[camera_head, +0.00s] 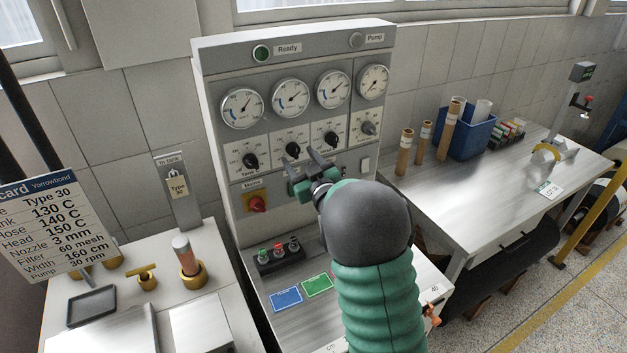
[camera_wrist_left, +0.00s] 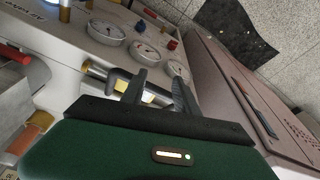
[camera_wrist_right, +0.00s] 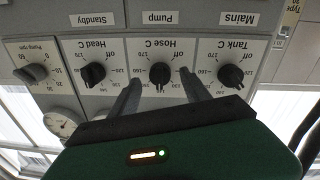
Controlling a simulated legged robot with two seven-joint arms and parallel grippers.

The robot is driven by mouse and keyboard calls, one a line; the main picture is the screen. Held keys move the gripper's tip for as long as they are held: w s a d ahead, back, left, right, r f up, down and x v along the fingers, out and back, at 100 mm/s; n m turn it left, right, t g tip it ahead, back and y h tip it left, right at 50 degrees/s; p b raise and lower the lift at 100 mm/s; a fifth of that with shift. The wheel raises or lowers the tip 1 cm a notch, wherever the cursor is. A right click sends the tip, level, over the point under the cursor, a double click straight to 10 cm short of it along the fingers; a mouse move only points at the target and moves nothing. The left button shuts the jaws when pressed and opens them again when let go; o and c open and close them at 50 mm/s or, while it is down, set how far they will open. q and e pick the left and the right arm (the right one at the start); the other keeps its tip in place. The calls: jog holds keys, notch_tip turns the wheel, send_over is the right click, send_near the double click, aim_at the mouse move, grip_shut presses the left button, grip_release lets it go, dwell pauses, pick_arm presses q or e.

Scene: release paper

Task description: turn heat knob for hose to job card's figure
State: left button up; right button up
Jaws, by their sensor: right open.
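The hose heat knob (camera_wrist_right: 160,75) is black, under the label "Hose C", in the upside-down right wrist view. It is the middle black knob (camera_head: 293,149) in the head view. My right gripper (camera_wrist_right: 161,88) is open, its fingers to either side of this knob; contact cannot be told. It also shows in front of the panel in the head view (camera_head: 303,168). I cannot read the knob's exact setting. The job card (camera_head: 40,222) at far left reads hose 140 C; its left edge is cut off. My left gripper (camera_wrist_left: 159,80) looks open, seen only in its wrist view.
The tank knob (camera_wrist_right: 231,76) and head knob (camera_wrist_right: 94,73) flank the hose knob closely. Gauges (camera_head: 291,98) sit above them. The red mains switch (camera_head: 257,203) is below. A side table (camera_head: 500,190) with a blue bin (camera_head: 468,137) stands to the right.

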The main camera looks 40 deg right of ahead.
jog(key=b+v, duration=0.2)
jog(key=v, duration=1.1)
jog(key=shift+s+a, duration=0.2)
jog(key=shift+s, duration=0.1)
jog(key=shift+f, duration=0.15)
